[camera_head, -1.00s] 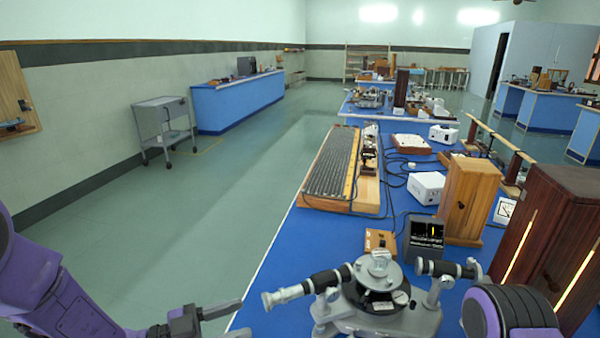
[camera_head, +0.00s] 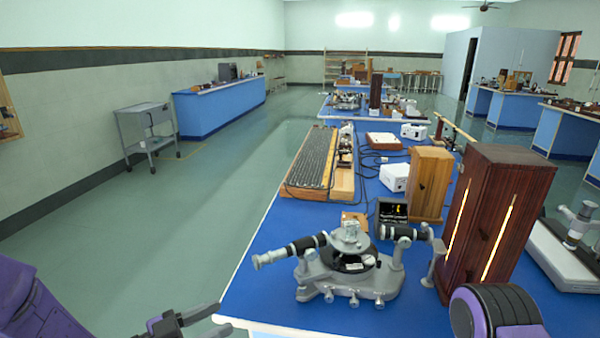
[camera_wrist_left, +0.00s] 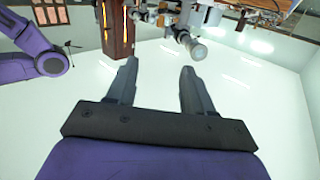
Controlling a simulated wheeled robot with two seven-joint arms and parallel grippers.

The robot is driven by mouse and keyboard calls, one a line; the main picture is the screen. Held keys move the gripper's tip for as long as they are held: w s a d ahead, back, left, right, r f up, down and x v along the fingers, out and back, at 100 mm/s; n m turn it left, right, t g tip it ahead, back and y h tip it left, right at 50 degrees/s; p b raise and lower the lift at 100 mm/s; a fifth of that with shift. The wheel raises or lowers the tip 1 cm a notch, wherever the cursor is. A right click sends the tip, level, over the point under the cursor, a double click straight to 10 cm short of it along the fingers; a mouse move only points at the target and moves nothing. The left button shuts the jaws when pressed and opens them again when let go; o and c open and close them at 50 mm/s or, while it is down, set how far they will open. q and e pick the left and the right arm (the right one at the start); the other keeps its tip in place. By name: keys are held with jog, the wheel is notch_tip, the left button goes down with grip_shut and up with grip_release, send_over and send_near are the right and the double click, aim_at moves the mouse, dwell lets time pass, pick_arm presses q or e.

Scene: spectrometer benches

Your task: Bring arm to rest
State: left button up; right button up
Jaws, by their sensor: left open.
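My left gripper (camera_head: 222,318) is at the bottom of the head view, left of the blue bench's front corner, partly cut off by the frame. In the left wrist view its two fingers (camera_wrist_left: 160,66) stand apart with nothing between them. A purple part of my right arm (camera_head: 496,312) shows at the bottom right of the head view, by the bench. My right gripper is out of sight. The grey spectrometer (camera_head: 350,262) with black telescope tubes stands on the bench (camera_head: 245,300), apart from the left gripper.
A dark wooden cabinet (camera_head: 497,225) with glowing slits and a lighter wooden box (camera_head: 430,183) stand right of the spectrometer. A long ribbed board (camera_head: 312,160) lies farther back. Open floor (camera_head: 165,235) lies left of the bench; a grey trolley (camera_head: 147,132) stands near the wall.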

pick_arm(q)
jog(key=s+a+f+n+y, duration=0.1)
jog(key=a+f+n+y, duration=0.4)
jog(key=f+n+y, duration=0.3)
jog(key=s+a+f+n+y, duration=0.2)
jog(key=a+f+n+y, duration=0.35)
jog(key=f, duration=0.35)
jog(key=s+a+f+n+g+y, duration=0.1)
jog(key=s+f+g, duration=0.1)
jog(key=s+f, duration=0.2)
jog(key=s+a+f+n+g+y, duration=0.1)
jog(key=s+f, duration=0.4)
jog(key=s, duration=0.6)
jog(key=s+a+f+n+g+y, duration=0.1)
jog(key=s+f+n+g, duration=0.1)
jog(key=s+f+g, duration=0.2)
jog(key=s, duration=0.3)
jog(key=shift+s+f+y, duration=0.15)
jog(key=shift+f+y, duration=0.2)
jog(key=shift+n, duration=0.25)
